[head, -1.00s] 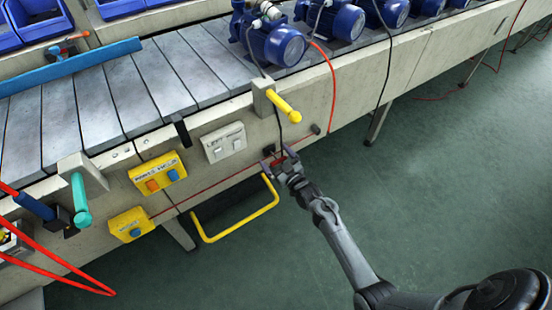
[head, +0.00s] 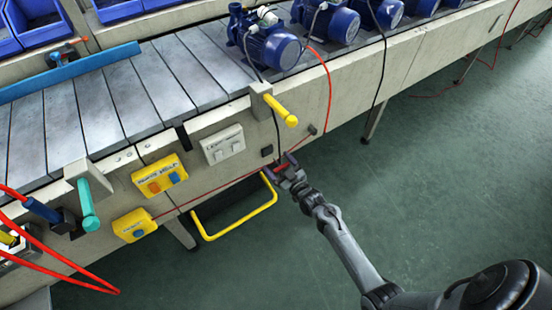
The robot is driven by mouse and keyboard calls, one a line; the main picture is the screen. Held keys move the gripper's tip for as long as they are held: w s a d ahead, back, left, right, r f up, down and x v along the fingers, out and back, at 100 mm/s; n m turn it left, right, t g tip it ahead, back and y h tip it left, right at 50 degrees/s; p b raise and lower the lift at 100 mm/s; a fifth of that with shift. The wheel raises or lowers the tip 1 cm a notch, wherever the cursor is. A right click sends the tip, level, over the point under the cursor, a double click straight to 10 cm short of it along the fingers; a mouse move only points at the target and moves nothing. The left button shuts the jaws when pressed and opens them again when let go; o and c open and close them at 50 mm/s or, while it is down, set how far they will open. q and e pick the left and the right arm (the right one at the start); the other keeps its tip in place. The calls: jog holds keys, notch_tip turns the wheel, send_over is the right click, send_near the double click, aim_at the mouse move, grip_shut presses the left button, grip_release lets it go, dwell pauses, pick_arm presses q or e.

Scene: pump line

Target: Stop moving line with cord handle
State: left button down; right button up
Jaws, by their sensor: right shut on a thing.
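My right gripper (head: 284,168) is in front of the conveyor's side, below the yellow peg handle. It is shut on a small red piece at the end of the red cord, which appears to be the cord handle (head: 281,168). The fingers hide most of it. The moving line is a grey slatted conveyor (head: 105,105) with several blue pumps, the nearest (head: 275,45) at the top centre. My left gripper is not in view.
A yellow box with orange and blue buttons (head: 160,175), a white switch plate (head: 223,144), a yellow peg handle (head: 281,110) and a teal handle (head: 88,205) stick out from the side. A yellow frame (head: 238,222) hangs below.

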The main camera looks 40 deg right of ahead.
jog(key=shift+w, duration=0.15)
jog(key=o, duration=1.3)
jog(key=shift+s, duration=0.2)
jog(key=shift+s+p, duration=0.35)
jog(key=shift+s, duration=0.05)
jog(key=shift+s+a+p, duration=0.15)
jog(key=shift+s+p, duration=0.55)
jog(key=shift+s, duration=0.95)
jog(key=shift+s+a+p, duration=0.2)
jog(key=shift+s+p, duration=0.45)
jog(key=shift+s, duration=0.95)
jog(key=shift+s+a+p, duration=0.15)
jog(key=shift+s+p, duration=0.55)
jog(key=shift+s, duration=0.95)
